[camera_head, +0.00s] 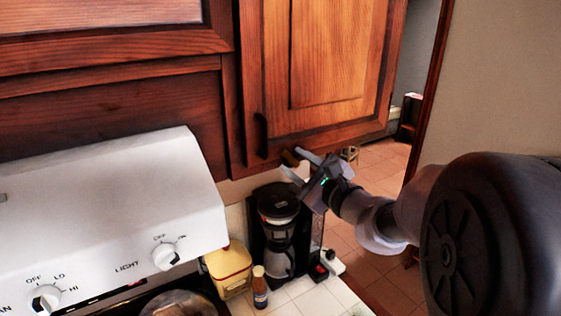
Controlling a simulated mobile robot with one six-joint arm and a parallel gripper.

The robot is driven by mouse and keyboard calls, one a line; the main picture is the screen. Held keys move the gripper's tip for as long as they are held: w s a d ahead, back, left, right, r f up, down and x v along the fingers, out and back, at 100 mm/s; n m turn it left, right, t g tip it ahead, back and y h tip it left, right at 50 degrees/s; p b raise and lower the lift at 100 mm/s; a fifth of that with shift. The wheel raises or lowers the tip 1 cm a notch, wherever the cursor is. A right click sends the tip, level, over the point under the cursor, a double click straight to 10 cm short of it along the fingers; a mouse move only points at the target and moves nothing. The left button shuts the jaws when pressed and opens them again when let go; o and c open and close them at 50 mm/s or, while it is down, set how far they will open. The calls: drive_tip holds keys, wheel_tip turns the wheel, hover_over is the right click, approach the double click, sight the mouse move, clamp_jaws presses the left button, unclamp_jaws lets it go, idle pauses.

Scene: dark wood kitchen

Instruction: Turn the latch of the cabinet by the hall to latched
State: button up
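The wooden cabinet (331,56) hangs at upper middle, beside the opening to the hall. Its door looks closed and has a dark vertical handle (261,135) at lower left. A small brass-coloured latch piece (289,157) shows at the door's lower edge, right of the handle; I cannot tell its turn position clearly. My gripper (298,164) reaches in from the right, just under the door's lower edge. Its two fingers are apart, with their tips close to the latch. I cannot tell whether they touch it. The gripper hides part of the area behind it.
A black coffee maker (278,234) stands on the counter below my gripper, with a yellow container (230,271) and a small bottle (260,287) beside it. A white range hood (110,220) with knobs fills the lower left. The tiled hall floor (385,165) is at right.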

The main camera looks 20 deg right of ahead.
clamp_jaws()
drive_tip(key=shift+d+m, duration=0.1)
drive_tip(key=shift+m, duration=0.2)
drive_tip(key=shift+w+d+r+m+p, duration=0.15)
drive_tip(key=shift+m+p, duration=0.4)
drive_tip(key=shift+m, duration=0.65)
drive_tip(key=shift+s+d+m+p, duration=0.1)
drive_tip(key=shift+d+m+p, duration=0.3)
drive_tip(key=shift+m, duration=0.8)
drive_tip(key=shift+w+d+r+m+p, duration=0.1)
drive_tip(key=shift+m+p, duration=0.55)
drive_tip(key=shift+m, duration=0.55)
unclamp_jaws()
